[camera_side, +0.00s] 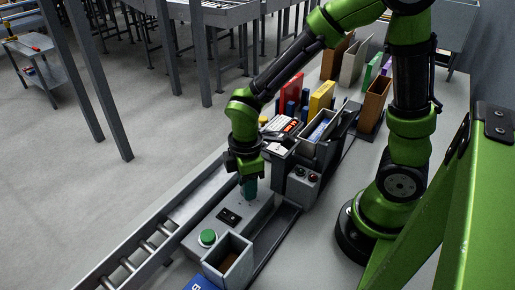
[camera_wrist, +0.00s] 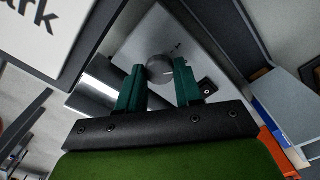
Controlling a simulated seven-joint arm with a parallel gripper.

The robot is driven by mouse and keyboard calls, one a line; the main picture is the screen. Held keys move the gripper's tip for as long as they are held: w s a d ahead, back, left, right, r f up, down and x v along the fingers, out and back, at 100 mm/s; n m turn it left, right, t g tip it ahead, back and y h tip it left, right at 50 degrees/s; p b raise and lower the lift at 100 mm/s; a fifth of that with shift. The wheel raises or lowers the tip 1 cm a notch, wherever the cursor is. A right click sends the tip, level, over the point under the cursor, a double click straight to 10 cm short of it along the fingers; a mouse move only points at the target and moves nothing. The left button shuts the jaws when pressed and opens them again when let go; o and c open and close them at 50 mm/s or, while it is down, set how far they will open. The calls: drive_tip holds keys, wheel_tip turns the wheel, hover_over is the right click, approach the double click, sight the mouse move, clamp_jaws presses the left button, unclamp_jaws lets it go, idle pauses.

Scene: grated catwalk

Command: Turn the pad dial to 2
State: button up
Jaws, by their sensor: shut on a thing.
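The pad dial (camera_wrist: 157,64) is a round grey knob on a light grey panel (camera_wrist: 150,35) in the wrist view. A short pale line shows on its face, and a small dark mark sits on the panel beyond it. I cannot read any numbers. My gripper (camera_wrist: 160,70) has its teal fingers on either side of the dial and is shut on it. In the side view, my gripper (camera_side: 248,194) points down at the far end of the grey panel box (camera_side: 228,203), where the fingers hide the dial.
A black switch plate (camera_side: 229,216) and a green button (camera_side: 207,237) sit on the same box. A roller conveyor (camera_side: 150,242) runs along its left. An open bin (camera_side: 228,262) is in front.

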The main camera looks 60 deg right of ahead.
drive_tip(key=shift+m, duration=0.6)
drive_tip(key=o, duration=1)
drive_tip(key=shift+o, duration=0.2)
wheel_tip(320, 180, up, 17)
drive_tip(key=shift+m, duration=0.3)
